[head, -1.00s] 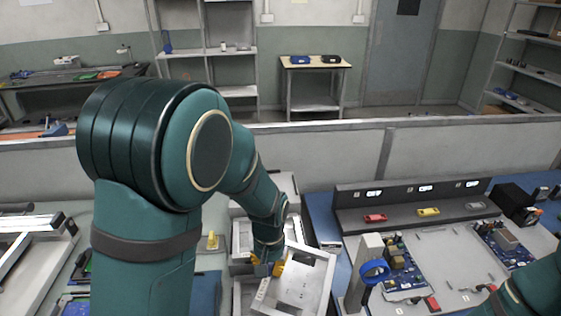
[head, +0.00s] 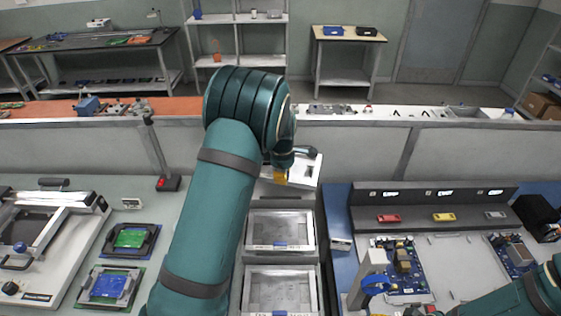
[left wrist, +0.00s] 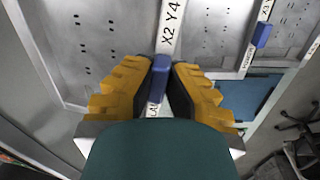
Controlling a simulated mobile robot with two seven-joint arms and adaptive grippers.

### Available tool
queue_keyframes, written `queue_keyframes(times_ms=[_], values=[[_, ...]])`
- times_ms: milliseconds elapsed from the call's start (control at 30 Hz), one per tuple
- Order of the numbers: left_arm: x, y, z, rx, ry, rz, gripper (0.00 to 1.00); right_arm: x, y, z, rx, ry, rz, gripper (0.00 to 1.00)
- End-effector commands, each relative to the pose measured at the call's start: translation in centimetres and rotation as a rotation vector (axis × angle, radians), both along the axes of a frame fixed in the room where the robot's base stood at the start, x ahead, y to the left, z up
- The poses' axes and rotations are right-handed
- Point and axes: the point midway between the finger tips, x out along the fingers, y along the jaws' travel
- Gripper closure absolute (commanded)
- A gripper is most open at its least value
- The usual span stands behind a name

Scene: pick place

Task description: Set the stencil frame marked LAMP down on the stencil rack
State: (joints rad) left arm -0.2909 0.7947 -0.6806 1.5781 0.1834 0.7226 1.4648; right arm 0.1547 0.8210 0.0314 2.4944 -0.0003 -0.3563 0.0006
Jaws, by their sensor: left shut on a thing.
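My left gripper (head: 281,178) is shut on the blue tab of a pale metal stencil frame (head: 306,170) and holds it at the far end of the stencil rack (head: 292,201). The left wrist view shows the yellow fingers (left wrist: 161,80) on either side of that tab. The held frame (left wrist: 110,30) carries a label reading "X2 Y4" and, partly hidden, letters like "LA". My arm covers part of the frame in the head view. I cannot tell if it touches the rack.
Two more stencil frames, a middle one (head: 280,231) and a near one (head: 281,291), lie in the rack. A blue tape roll on a grey post (head: 372,262) and circuit boards stand to the right. A low wall (head: 345,150) runs behind the bench.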

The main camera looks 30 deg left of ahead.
Motion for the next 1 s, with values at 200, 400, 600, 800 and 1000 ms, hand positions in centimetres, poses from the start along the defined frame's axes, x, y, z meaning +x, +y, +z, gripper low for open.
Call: queue_keyframes(times_ms=[200, 400, 600, 800, 1000], values=[[1.4, 1.3, 0.8, 0.003, -0.012, 0.19, 1.0, 0.0, 0.0, 1.3, 0.001, -0.001, 0.0, 0.53], [1.7, 1.6, 0.6, 0.004, -0.013, 0.231, 1.0, 0.0, -0.1, 1.4, 0.002, -0.001, 0.0, 0.53], [1.6, 1.6, -0.3, 0.005, -0.012, 0.23, 1.0, 0.1, -0.1, 1.4, 0.002, -0.001, 0.0, 0.53], [1.6, 1.6, -1.9, 0.003, -0.012, 0.229, 1.0, 0.1, 0.0, 1.3, 0.002, -0.001, 0.0, 0.53], [1.6, 1.5, -4.0, 0.004, -0.012, 0.228, 1.0, 0.0, -0.1, -0.4, 0.001, -0.002, -0.003, 0.53]])
